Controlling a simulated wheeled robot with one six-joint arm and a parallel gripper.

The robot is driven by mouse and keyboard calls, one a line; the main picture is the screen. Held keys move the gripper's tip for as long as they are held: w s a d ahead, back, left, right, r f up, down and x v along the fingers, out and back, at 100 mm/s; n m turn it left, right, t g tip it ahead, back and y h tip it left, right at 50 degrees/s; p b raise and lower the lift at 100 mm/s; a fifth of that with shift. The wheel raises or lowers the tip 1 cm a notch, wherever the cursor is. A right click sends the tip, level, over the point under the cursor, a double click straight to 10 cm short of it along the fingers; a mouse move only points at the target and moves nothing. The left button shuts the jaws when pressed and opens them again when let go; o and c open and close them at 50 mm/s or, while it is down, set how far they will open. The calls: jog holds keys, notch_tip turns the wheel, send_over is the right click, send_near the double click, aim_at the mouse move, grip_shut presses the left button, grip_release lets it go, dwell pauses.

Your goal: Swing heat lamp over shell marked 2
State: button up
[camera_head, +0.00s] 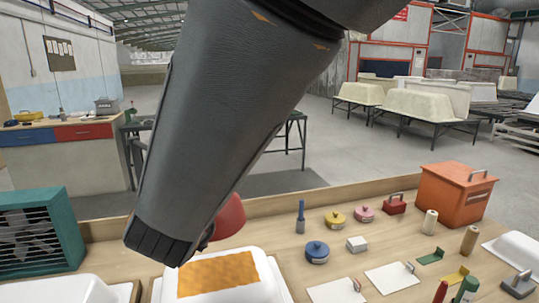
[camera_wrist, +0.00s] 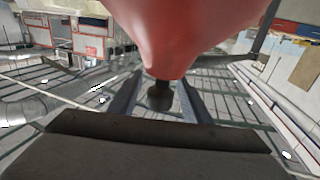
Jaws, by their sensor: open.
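A red heat lamp (camera_head: 230,215) hangs over the far edge of the middle white shell (camera_head: 268,268), partly hidden behind my arm. An orange glowing patch lies on that shell's top. Another white shell (camera_head: 62,291) is cut off at the lower left, and a third (camera_head: 517,249) at the right edge. No number is readable on any shell. In the wrist view the red lamp shade (camera_wrist: 165,35) fills the top. My gripper (camera_wrist: 158,103) is open there, its fingers on either side of a dark knob below the shade. I cannot tell whether they touch it.
A teal fan (camera_head: 38,232) stands at the bench's left. Pots, including a blue one (camera_head: 317,252), rollers, cards and an orange toolbox (camera_head: 457,196) crowd the right side. A low wooden ledge runs along the back. My arm covers the picture's middle.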

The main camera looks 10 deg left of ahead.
jog(key=b+v, duration=0.1)
jog(key=v, duration=0.6)
jog(key=shift+s, duration=0.1)
jog(key=shift+s+d, duration=0.1)
